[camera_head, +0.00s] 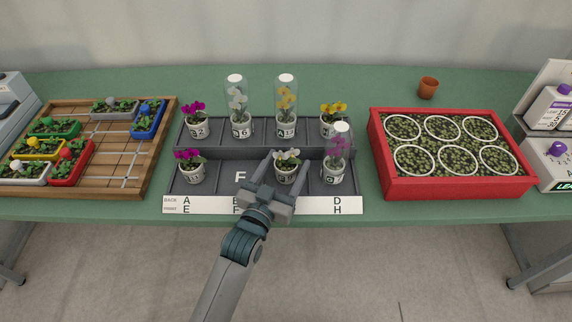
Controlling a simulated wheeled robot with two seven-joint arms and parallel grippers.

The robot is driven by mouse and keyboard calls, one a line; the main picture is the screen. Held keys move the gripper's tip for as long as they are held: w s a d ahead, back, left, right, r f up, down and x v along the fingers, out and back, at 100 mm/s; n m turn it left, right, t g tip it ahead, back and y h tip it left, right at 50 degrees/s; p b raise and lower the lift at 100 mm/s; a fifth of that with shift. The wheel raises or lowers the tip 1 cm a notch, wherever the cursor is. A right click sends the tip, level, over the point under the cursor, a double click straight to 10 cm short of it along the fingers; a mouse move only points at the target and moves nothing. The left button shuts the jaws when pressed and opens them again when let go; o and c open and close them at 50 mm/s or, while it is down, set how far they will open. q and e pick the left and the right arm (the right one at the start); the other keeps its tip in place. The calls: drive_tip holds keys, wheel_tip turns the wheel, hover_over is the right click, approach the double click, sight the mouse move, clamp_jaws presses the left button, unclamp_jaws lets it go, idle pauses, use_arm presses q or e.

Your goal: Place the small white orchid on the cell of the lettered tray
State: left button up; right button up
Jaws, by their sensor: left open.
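The small white orchid (287,158) stands in a white pot in the front row of the grey lettered tray (222,172), right of the empty cell marked F. My left gripper (285,168) is open, its fingers reaching up either side of the pot in the picture. I cannot tell whether they touch it. The gripper hides part of the front strip's letters; A, E, D and H show. A second white orchid (238,103) stands in the back row under a clear cover. My right gripper is not in view.
Back row: magenta (195,114), covered yellow (287,102) and yellow (333,108) orchids. Front row: magenta (189,158) and covered purple (337,150) orchids. A wooden rack (118,162) stands left, a red crate (450,187) right, and a terracotta pot (428,88) behind.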

sight(282, 174)
use_arm(q)
drive_tip(key=shift+r, duration=0.1)
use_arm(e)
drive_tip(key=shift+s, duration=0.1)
use_arm(q)
drive_tip(key=shift+s+a, duration=0.15)
drive_tip(key=shift+s, duration=0.2)
drive_tip(key=b+v, duration=0.1)
drive_tip(key=v, duration=0.5)
drive_tip(key=shift+s+a, duration=0.15)
drive_tip(key=shift+s, duration=0.2)
drive_tip(key=v, duration=0.3)
drive_tip(key=shift+s, duration=0.2)
drive_tip(key=shift+s+a+b, duration=0.25)
drive_tip(key=shift+s+b, duration=0.05)
drive_tip(key=shift+s, duration=0.15)
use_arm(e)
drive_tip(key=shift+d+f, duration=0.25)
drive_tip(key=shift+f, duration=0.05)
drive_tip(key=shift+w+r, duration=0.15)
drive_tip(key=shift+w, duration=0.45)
